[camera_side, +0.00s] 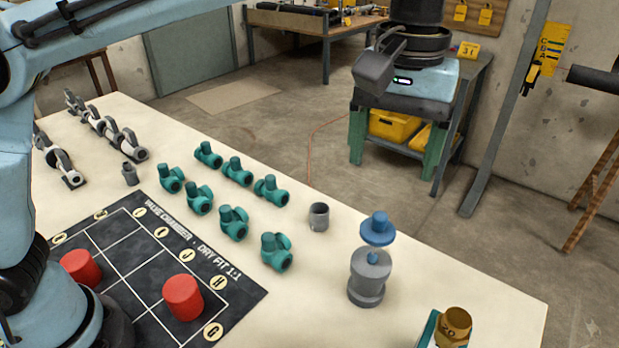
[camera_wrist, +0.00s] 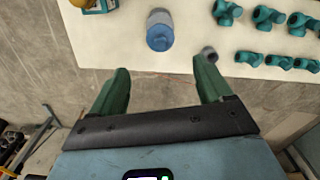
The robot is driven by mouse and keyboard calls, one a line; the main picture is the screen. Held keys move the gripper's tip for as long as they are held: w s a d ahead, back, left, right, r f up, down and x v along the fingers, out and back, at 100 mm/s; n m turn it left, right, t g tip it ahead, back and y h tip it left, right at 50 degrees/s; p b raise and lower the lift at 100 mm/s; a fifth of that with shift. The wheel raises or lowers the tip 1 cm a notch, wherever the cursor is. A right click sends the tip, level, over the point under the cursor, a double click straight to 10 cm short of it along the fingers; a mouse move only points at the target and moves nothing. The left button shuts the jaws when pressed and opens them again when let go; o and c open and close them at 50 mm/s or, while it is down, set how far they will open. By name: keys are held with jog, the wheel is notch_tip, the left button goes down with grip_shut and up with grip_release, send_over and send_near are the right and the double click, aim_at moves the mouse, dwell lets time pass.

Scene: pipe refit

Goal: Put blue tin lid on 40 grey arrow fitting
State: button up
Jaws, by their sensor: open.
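The blue tin lid (camera_side: 377,232), a disc with a raised knob, is over the top of a large upright grey fitting (camera_side: 368,284) near the table's right side. A small blue piece shows at the fitting's top, under the lid. No number is readable. In the wrist view the lid (camera_wrist: 160,18) and the fitting appear together, ahead of the fingers. My gripper (camera_side: 397,168) is open and empty, fingers spread, beyond the table's far edge; it also shows in the wrist view (camera_wrist: 160,82).
A short grey cylinder (camera_side: 319,217) stands left of the fitting. Several teal pipe fittings (camera_side: 233,223) stand farther left. Two red cylinders (camera_side: 183,298) stand on the black mat (camera_side: 238,300).

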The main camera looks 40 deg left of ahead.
jog(key=a+f+m+t+h, duration=0.1)
jog(key=a+f+t, duration=0.15)
jog(key=a, duration=1.35)
jog(key=s+a+f+m+t+y, duration=0.1)
jog(key=s+a+f+t, duration=0.3)
jog(key=s+a+f, duration=0.4)
jog(key=a+f+m, duration=0.1)
jog(key=a, duration=0.2)
jog(key=shift+f+t, duration=0.25)
jog(key=shift+t, duration=0.1)
jog(key=shift+o, duration=0.3)
